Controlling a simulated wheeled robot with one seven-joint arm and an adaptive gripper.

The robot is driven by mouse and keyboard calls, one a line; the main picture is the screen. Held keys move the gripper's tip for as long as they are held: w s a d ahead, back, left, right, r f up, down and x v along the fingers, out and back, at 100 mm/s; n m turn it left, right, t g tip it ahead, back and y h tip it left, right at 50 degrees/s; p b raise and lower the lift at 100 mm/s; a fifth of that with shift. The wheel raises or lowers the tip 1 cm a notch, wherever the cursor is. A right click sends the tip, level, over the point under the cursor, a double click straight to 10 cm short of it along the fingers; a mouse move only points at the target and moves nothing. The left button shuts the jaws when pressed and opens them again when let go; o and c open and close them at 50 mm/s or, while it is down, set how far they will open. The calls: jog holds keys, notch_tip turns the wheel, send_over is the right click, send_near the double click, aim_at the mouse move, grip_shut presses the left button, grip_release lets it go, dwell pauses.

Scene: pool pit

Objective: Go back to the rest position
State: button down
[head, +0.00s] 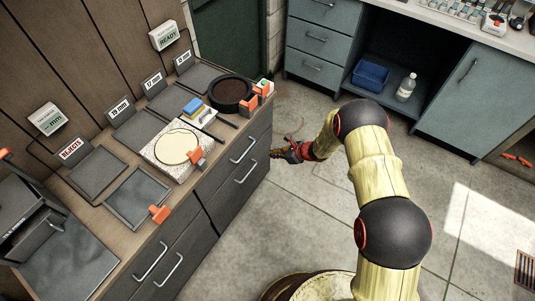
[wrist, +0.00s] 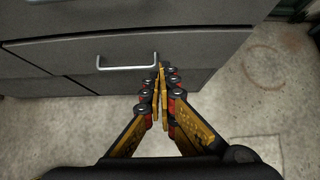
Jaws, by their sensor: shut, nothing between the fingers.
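My gripper (head: 276,153) is at the end of my yellow and black arm, just off the drawer front of the counter, below the level of its top. In the wrist view my gripper (wrist: 161,72) has its fingers together with nothing between them. A drawer handle (wrist: 127,66) shows beyond the fingertips, slightly to the left. I cannot tell from the picture whether the fingertips touch the drawer front.
The wooden counter (head: 95,208) at left holds trays, small signs, a stone block (head: 155,158) and a dark round dish (head: 232,94). A grey cabinet (head: 455,95) stands at the back, with a blue bin (head: 370,75) and a bottle (head: 406,87). Open floor (head: 310,215) lies between.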

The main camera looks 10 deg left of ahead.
jog(key=shift+v, duration=0.85)
jog(key=s+d+r+n+g, duration=0.1)
jog(key=s+r+n+g, duration=0.1)
jog(key=s+n, duration=0.4)
jog(key=s+d+r+n+g, duration=0.1)
jog(key=s+r+n+g, duration=0.2)
jog(key=s, duration=0.5)
jog(key=s+d+r+n+t+h, duration=0.2)
jog(key=s+d+r+n, duration=0.2)
jog(key=r, duration=1.1)
jog(key=s+d+r+n+t+h, duration=0.3)
jog(key=s+d+r, duration=0.7)
jog(key=d+r, duration=0.5)
jog(key=s+d+r+n+t+h, duration=0.2)
jog(key=s+d+r+n, duration=0.4)
jog(key=r, duration=0.9)
jog(key=d+h, duration=0.1)
jog(key=d, duration=0.2)
jog(key=shift+s+t, duration=0.3)
jog(key=shift+s, duration=0.1)
jog(key=shift+d, duration=0.15)
